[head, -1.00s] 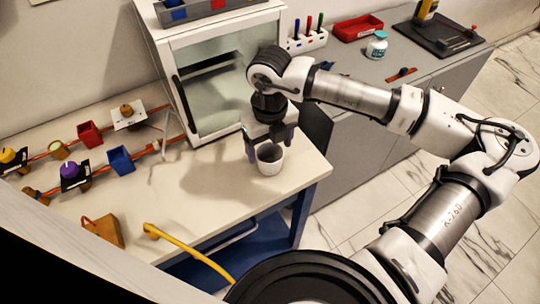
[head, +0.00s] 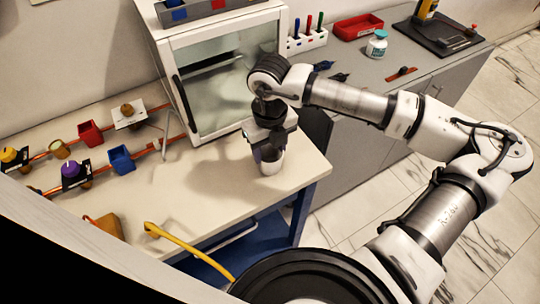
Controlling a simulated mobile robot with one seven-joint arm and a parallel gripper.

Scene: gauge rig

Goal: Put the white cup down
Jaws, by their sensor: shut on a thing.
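The white cup (head: 271,168) is near the front right part of the white-topped workbench (head: 205,225), below the white cabinet. My gripper (head: 268,156) reaches down from above and is shut on the cup at its upper part. The gripper hides much of the cup's rim and opening. The cup looks upright. It appears at or very near the bench top, but I cannot tell if its base touches.
The glass-fronted cabinet (head: 222,85) stands just behind the cup. A yellow curved handle (head: 185,247) lies at the front. Bench top around the cup is clear.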

